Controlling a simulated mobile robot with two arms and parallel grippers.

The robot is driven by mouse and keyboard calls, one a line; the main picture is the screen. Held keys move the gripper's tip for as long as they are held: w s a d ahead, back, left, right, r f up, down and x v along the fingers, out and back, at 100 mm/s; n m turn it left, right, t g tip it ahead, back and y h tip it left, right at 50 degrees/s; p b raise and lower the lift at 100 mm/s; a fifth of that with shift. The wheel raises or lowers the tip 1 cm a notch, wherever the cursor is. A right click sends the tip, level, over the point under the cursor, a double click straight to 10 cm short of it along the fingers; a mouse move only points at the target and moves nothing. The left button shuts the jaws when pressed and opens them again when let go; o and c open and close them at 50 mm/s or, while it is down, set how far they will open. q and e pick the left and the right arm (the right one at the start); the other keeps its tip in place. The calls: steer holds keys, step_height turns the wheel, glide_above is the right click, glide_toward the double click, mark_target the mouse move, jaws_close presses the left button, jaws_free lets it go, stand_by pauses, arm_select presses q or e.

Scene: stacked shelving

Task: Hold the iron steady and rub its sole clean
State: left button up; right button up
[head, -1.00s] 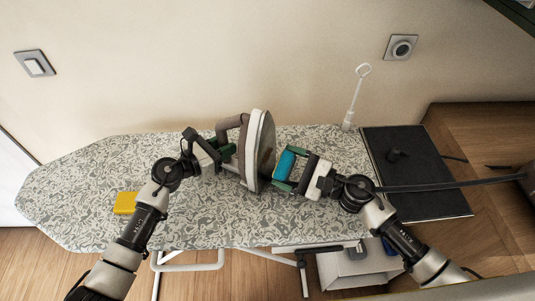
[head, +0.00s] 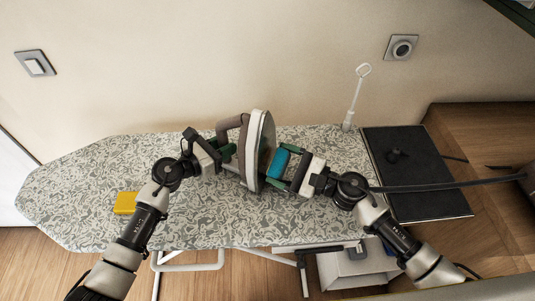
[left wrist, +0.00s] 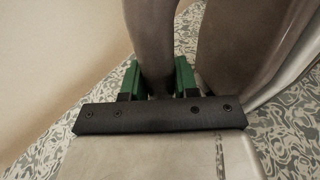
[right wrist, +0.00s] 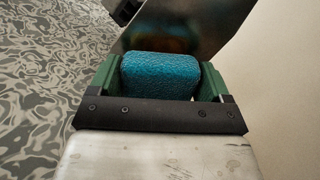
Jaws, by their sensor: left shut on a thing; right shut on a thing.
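The iron (head: 257,135) stands tilted up on the ironing board, with its metal sole facing right. My left gripper (head: 228,152) is shut on the iron's brown handle, which shows between the green fingers in the left wrist view (left wrist: 153,50). My right gripper (head: 284,166) is shut on a blue sponge (head: 279,163). The sponge is close in front of the sole; in the right wrist view the sponge (right wrist: 160,75) overlaps the lower edge of the sole (right wrist: 190,30), which has a brownish stain. I cannot tell whether they touch.
The patterned ironing board (head: 90,170) has a yellow block (head: 125,203) at its left. A black mat (head: 425,180) lies at right, with a dark cord (head: 440,186) crossing it. A white upright holder (head: 352,105) stands at the back.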

steer(key=shift+a, duration=0.1)
steer(key=shift+w+a, duration=0.15)
steer(key=shift+a, duration=0.1)
steer(key=shift+w+a, duration=0.2)
steer(key=shift+a, duration=0.1)
stand_by(1.4)
steer(key=shift+w+d, duration=0.3)
steer(key=shift+w, duration=0.1)
steer(key=shift+s+a, duration=0.1)
steer(key=shift+s, duration=0.05)
steer(key=shift+s+a, duration=0.45)
steer(key=shift+s, duration=0.15)
steer(key=shift+s+a, duration=0.1)
steer(key=shift+s, duration=0.15)
